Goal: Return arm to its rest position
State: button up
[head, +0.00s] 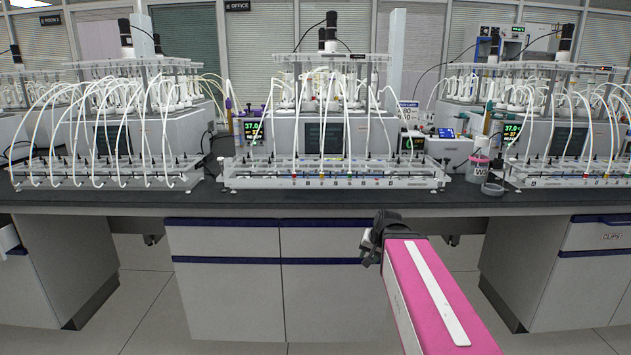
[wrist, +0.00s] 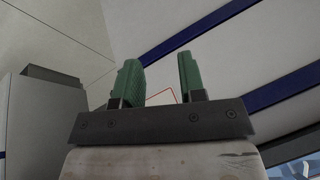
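My pink arm reaches in from the lower right of the head view, with a white strip along its top. Its dark end sits in front of the cabinets, below the bench's front edge. My gripper (wrist: 163,80) shows in the wrist view with two green fingers standing apart. Nothing is between them apart from a thin red outline behind.
A dark bench top (head: 330,206) carries reactor units with white tubes (head: 335,140). White cabinets (head: 225,290) with blue trim stand below, with open knee spaces on both sides. A pink-lidded jar (head: 477,170) and a grey ring (head: 492,190) sit on the bench right of centre.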

jog(key=s+f+n+g+h, duration=0.2)
jog(key=s+f+n+g, duration=0.1)
jog(key=s+f, duration=0.8)
notch_tip(320, 180, down, 3)
jog(key=shift+d+g, duration=0.3)
jog(key=shift+g, duration=0.4)
